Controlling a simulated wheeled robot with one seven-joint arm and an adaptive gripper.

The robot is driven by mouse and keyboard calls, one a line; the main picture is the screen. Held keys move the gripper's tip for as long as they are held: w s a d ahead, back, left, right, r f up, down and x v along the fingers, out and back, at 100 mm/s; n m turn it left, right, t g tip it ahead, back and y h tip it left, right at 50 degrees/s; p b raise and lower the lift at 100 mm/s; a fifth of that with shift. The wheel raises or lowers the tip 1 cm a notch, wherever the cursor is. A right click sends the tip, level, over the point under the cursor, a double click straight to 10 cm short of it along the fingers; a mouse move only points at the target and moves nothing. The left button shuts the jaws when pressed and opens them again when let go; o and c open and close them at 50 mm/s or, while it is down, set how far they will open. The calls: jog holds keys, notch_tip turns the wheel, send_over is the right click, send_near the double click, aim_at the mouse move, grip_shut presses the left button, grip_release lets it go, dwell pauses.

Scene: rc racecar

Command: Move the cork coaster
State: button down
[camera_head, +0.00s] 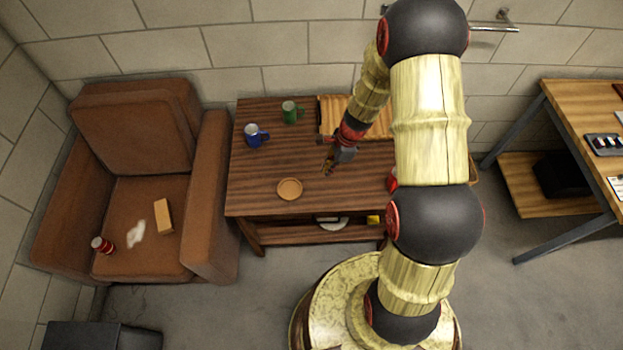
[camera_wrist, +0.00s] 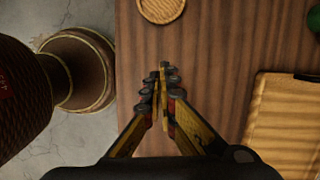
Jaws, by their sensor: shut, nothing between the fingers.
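The round tan cork coaster (camera_head: 289,189) lies flat near the front edge of the dark wooden table (camera_head: 255,180). It also shows at the top of the wrist view (camera_wrist: 161,9), partly cut off by the frame edge. My gripper (camera_head: 327,168) is above the table, to the right of the coaster and a little behind it in the head view. In the wrist view its yellow and black fingers (camera_wrist: 159,75) are together with nothing between them, apart from the coaster.
A blue mug (camera_head: 252,136) and a green mug (camera_head: 290,112) stand at the back left of the table. A slatted wooden board (camera_head: 330,112) lies behind my gripper. A brown armchair (camera_head: 135,190) stands left; a workbench (camera_head: 575,105) stands right. The table's front left is clear.

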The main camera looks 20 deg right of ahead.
aim_at(320, 188)
jog(key=shift+m, duration=0.4)
jog(key=b+x, duration=0.4)
jog(key=x, duration=0.6)
jog(key=shift+f+b, duration=0.3)
jog(key=a, duration=0.1)
jog(key=w+a, duration=0.1)
jog(key=a, duration=0.1)
jog(key=shift+a+r+b, duration=0.1)
jog(key=shift+r+b, duration=0.1)
jog(key=shift+b, duration=0.1)
jog(key=shift+w+a, duration=0.15)
jog(key=shift+a, duration=0.2)
jog(key=shift+w+a+r, duration=0.1)
jog(key=shift+a, duration=0.15)
jog(key=w+a+p, duration=0.1)
jog(key=a+p, duration=0.1)
jog(key=a, duration=0.2)
jog(key=w+a+p, duration=0.1)
jog(key=a+p, duration=0.1)
jog(key=a, duration=0.2)
jog(key=w+a+p, duration=0.1)
jog(key=a+p, duration=0.1)
jog(key=a, duration=0.2)
jog(key=shift+w+a+r, duration=0.1)
jog(key=shift+w+a, duration=0.1)
jog(key=shift+w, duration=0.2)
jog(key=shift+w+a, duration=0.15)
jog(key=shift+a, duration=0.2)
